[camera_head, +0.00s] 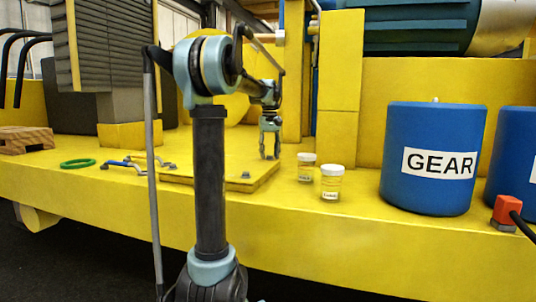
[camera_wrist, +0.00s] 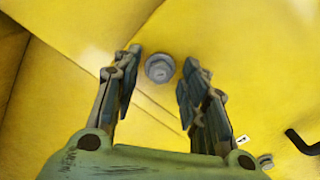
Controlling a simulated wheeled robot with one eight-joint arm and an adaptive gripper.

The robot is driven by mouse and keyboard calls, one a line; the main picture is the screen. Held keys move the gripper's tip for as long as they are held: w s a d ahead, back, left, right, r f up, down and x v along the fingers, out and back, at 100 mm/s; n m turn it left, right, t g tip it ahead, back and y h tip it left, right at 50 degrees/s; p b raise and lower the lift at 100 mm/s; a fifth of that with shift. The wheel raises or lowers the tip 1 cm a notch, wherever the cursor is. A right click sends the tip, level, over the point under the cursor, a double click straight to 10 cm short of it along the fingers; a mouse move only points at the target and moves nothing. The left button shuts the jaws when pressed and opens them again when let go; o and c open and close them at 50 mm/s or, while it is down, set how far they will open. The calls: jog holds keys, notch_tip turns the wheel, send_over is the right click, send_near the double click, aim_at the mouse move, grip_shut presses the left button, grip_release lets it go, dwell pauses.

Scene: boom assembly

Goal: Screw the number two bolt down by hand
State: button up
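A grey hex bolt (camera_wrist: 160,68) stands on the yellow plate in the wrist view, seen from above. My gripper (camera_wrist: 161,60) is open, with one finger on each side of the bolt head and a gap on both sides. In the head view my gripper (camera_head: 270,155) points down over the back right part of the yellow plate (camera_head: 215,172). The bolt under it is not clear there. I cannot read a number beside this bolt. Another bolt (camera_head: 245,174) sits near the plate's front right corner.
Two lidded jars (camera_head: 331,184) (camera_head: 306,168) stand right of the plate. A blue GEAR drum (camera_head: 432,185) is farther right. A green ring (camera_head: 78,163) and blue-handled tools (camera_head: 122,165) lie to the left. A black bent rod (camera_wrist: 303,142) and a small white tag (camera_wrist: 243,140) show in the wrist view.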

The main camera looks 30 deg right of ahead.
grip_shut()
jog(key=shift+m, duration=0.4)
jog(key=m, duration=0.4)
jog(key=shift+w+m, duration=0.1)
jog(key=shift+m, duration=0.2)
jog(key=m, duration=0.5)
jog(key=shift+m, duration=0.4)
jog(key=shift+w, duration=0.1)
